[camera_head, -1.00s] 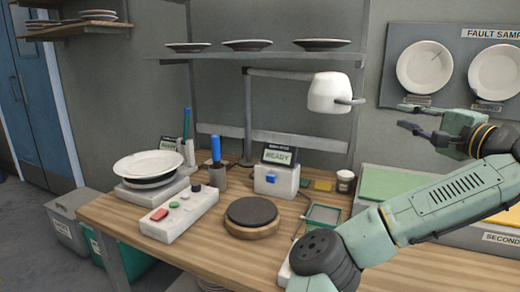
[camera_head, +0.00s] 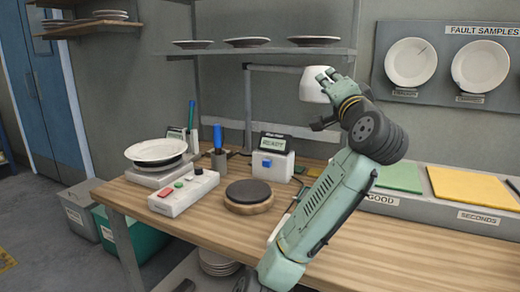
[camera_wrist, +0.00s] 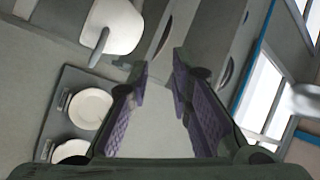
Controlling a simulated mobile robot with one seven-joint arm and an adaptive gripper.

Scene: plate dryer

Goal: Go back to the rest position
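My gripper (camera_head: 326,77) is raised in front of the wall at the right of the desk lamp in the head view, with my arm folded upward. In the wrist view my gripper (camera_wrist: 160,66) has its two purple-padded fingers apart with nothing between them. It is open and empty. The fingers are seen against the wall and shelf, clear of the table. The white lamp head (camera_head: 312,88) is partly hidden behind my gripper; I cannot tell how far apart they are.
The wooden table (camera_head: 420,240) holds a plate on a scale (camera_head: 155,150), a button box (camera_head: 184,194), a round turntable (camera_head: 249,192) and a READY display box (camera_head: 273,165). Green and yellow GOOD and SECONDS pads (camera_head: 470,187) lie right. Fault sample plates (camera_head: 410,62) hang on the wall.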

